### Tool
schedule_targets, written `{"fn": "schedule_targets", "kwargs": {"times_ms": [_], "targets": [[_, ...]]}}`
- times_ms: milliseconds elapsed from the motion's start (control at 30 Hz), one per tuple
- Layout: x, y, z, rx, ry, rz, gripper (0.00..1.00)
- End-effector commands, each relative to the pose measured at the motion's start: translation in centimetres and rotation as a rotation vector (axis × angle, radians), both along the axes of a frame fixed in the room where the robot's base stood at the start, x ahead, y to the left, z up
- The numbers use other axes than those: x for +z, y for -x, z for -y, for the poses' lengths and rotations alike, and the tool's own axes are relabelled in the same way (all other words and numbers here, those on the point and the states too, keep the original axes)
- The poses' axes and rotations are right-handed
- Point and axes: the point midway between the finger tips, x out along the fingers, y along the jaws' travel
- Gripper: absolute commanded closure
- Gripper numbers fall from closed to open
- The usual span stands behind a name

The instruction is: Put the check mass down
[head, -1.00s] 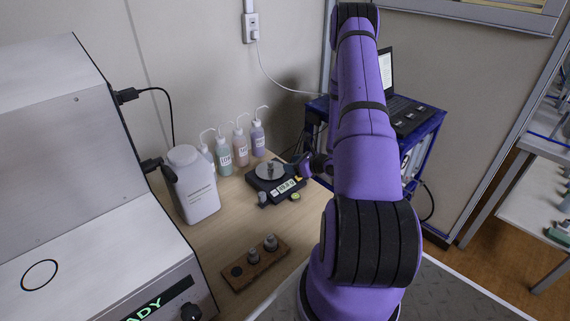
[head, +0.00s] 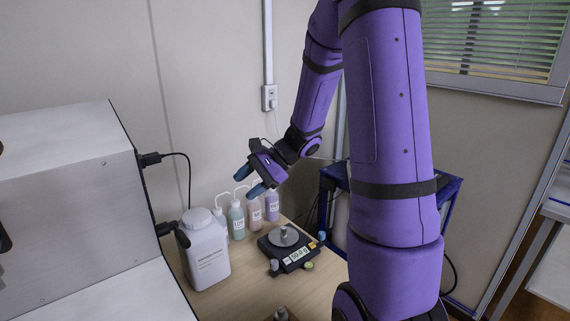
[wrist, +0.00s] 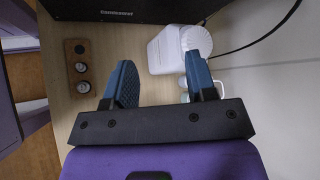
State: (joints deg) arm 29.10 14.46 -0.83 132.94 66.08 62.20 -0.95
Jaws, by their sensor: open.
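The check mass (head: 285,235), a small grey metal weight, stands upright on the round pan of the black balance (head: 299,258). The balance's lit display shows a reading, too small to read surely. My gripper (head: 248,181) is open and empty, raised well above the table, up and left of the balance and apart from the mass. In the wrist view my two blue fingers (wrist: 160,62) are spread with nothing held between them. The balance and the mass on it do not show in the wrist view.
A wooden block (wrist: 68,60) holds two grey weights and has one empty hole. A large white bottle (head: 207,252) and several wash bottles (head: 237,220) stand left of the balance. The analyser (head: 70,190) fills the left side. A blue-framed cart (head: 333,180) stands right.

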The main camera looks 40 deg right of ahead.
Motion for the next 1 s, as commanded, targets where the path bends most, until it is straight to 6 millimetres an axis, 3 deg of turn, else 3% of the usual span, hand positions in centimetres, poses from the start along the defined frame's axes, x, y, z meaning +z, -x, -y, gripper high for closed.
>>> {"fn": "schedule_targets", "kwargs": {"times_ms": [33,200,433,700,1000], "targets": [[1.5,0.9,-1.3,0.065,0.050,0.025,0.49],[4.8,4.4,-4.6,0.271,0.226,0.092,0.49],[8.5,9.6,-7.6,0.524,0.480,0.198,0.49],[11.8,15.6,-8.9,0.772,0.801,0.348,0.49],[14.7,20.8,-8.5,0.958,1.142,0.520,0.49]]}}
